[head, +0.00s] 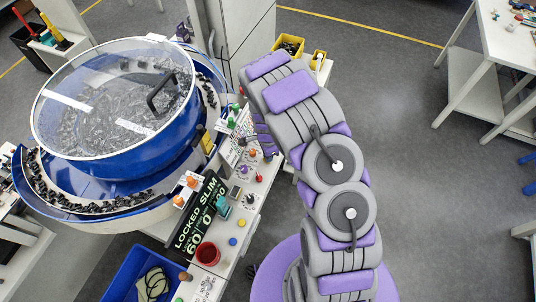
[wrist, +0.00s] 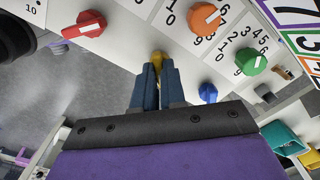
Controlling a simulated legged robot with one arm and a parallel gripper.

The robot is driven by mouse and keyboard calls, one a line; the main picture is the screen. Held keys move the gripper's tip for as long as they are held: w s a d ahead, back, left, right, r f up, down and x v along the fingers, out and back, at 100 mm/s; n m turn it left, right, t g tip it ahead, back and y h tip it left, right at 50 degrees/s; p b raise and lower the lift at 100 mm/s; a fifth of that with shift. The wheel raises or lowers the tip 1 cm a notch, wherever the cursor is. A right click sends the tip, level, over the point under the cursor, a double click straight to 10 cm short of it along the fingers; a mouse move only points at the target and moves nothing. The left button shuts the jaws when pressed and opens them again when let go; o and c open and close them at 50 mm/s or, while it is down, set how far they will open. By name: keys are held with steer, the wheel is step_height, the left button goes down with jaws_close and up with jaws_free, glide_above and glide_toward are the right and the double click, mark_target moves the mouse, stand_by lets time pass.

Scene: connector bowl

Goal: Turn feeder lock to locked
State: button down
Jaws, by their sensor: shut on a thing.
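In the wrist view my gripper (wrist: 155,75) has its two dark blue fingers close together on a small yellow knob (wrist: 158,57) at the edge of a white control panel (wrist: 178,50). The fingers hide most of this knob, so its angle cannot be told. No label naming the feeder lock is readable there. In the head view a black display (head: 200,213) reads "LOCKED SLIM" with "60" and "0" below. My fingertips cannot be made out in that view; my arm reaches in from the right of the panel.
Close around the fingers are a red knob (wrist: 84,24), an orange knob (wrist: 204,19), a green knob (wrist: 250,61) and a blue knob (wrist: 208,92). A large blue bowl feeder (head: 115,165) with a clear lid stands left. Grey floor (head: 420,180) at the right is free.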

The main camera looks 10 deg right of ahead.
steer(key=c, duration=1.2)
jaws_free()
steer(key=shift+w+a, duration=0.1)
step_height(320, 180, up, 17)
steer(key=shift+r, duration=0.15)
steer(key=s+d+r+n+b, duration=0.2)
steer(key=s+r+n+b, duration=0.45)
steer(key=s, duration=0.85)
steer(key=s+a+r+n+g+b, duration=0.1)
steer(key=s+n, duration=0.9)
steer(key=s, duration=1)
step_height(320, 180, up, 2)
steer(key=shift+r+g+b, duration=0.2)
steer(key=shift+g+b, duration=0.2)
steer(key=shift+b, duration=0.3)
